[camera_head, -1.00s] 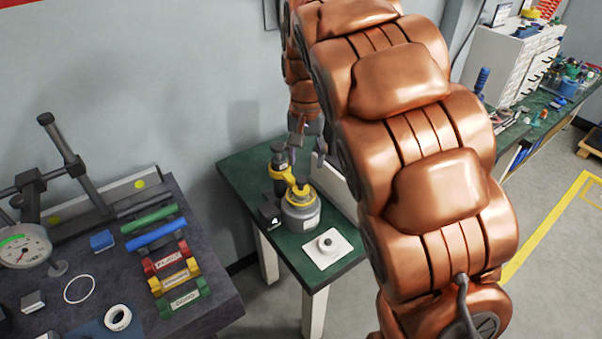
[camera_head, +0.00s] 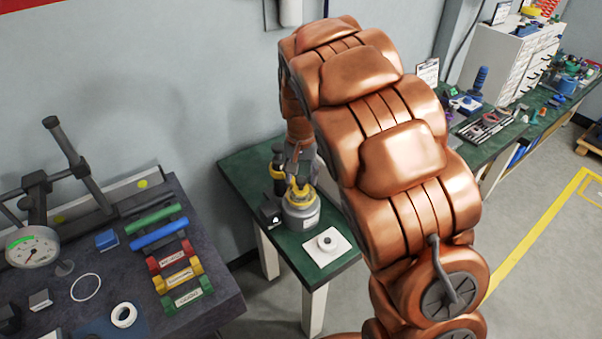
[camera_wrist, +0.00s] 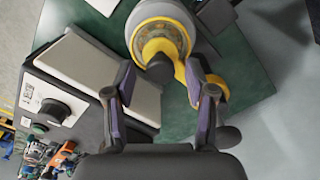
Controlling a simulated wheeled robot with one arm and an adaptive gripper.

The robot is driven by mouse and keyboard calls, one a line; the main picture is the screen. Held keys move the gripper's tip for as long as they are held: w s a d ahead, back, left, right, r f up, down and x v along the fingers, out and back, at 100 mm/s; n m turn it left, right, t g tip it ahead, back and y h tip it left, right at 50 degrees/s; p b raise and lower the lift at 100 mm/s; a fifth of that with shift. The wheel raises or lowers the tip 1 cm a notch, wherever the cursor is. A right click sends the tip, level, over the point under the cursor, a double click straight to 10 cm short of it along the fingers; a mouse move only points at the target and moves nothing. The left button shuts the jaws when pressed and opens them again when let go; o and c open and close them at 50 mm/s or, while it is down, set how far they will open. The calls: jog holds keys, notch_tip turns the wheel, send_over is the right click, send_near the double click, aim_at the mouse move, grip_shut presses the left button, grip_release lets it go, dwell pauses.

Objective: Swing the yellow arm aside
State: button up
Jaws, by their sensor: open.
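The yellow arm (camera_head: 278,170) belongs to a small device with a grey round body (camera_head: 301,215) on the green table. In the wrist view, the yellow arm (camera_wrist: 217,86) runs from the yellow ring on the grey body (camera_wrist: 158,12) toward the lower right, partly behind my right finger. In the head view my gripper (camera_head: 299,160) is just above the device and partly hides the yellow arm. Contact cannot be told.
A white plate with a ring (camera_head: 326,242) lies in front of the device, and a small black block (camera_head: 270,213) stands left of it. A dark bench (camera_head: 215,318) with a dial gauge (camera_head: 32,247) and coloured blocks is at left. A wall stands behind the table.

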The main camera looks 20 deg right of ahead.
jog(key=shift+f, duration=0.1)
grip_shut()
dwell(0.5)
